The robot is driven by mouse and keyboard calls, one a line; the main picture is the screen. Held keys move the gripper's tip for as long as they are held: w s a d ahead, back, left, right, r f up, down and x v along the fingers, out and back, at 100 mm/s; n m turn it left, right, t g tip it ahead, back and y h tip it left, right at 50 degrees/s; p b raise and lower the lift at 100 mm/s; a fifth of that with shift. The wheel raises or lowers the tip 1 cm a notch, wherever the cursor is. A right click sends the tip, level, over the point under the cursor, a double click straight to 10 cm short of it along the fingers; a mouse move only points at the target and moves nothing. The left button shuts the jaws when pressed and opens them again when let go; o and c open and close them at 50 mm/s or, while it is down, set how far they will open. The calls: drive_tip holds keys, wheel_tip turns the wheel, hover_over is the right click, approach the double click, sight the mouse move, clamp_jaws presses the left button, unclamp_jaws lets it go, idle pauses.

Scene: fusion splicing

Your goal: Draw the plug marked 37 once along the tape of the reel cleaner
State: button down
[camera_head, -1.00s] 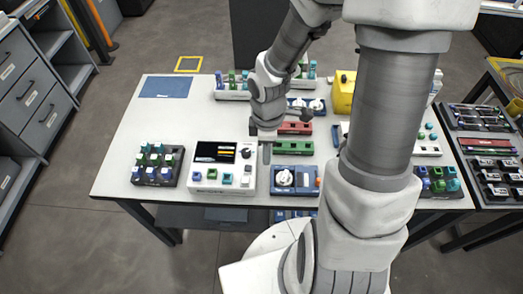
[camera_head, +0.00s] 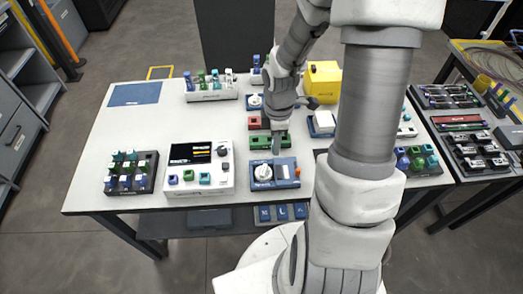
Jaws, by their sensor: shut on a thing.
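My gripper (camera_head: 276,145) is shut, pointing down over the green block (camera_head: 260,143) in the middle of the table. What it holds is hardly visible and mostly hidden by the fingers; no number 37 can be read on it or on any plug. A blue unit with a round white reel (camera_head: 263,172), which looks like the reel cleaner, sits at the table's front, just in front of my gripper. Its tape is too small to make out. My gripper appears apart from this unit.
A white device with a dark screen (camera_head: 211,183) stands left of the blue unit. A dark rack of plugs (camera_head: 115,188) is at the front left. A red block (camera_head: 256,123) and a yellow box (camera_head: 322,82) lie farther back.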

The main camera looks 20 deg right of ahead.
drive_tip(key=d+f+b, duration=0.1)
drive_tip(key=f+b, duration=0.1)
drive_tip(key=d+f+b, duration=0.1)
drive_tip(key=f+b, duration=0.1)
drive_tip(key=d+f+b, duration=0.1)
drive_tip(key=f+b, duration=0.1)
drive_tip(key=f, duration=0.1)
drive_tip(key=shift+s+d+f, duration=0.1)
drive_tip(key=shift+s+d, duration=0.1)
drive_tip(key=shift+d, duration=0.15)
drive_tip(key=shift+f, duration=0.1)
drive_tip(key=shift+f, duration=0.45)
drive_tip(key=shift+f, duration=0.3)
idle(2.8)
drive_tip(key=shift+s, duration=0.2)
drive_tip(key=shift+s+a, duration=0.1)
drive_tip(key=shift+s, duration=0.15)
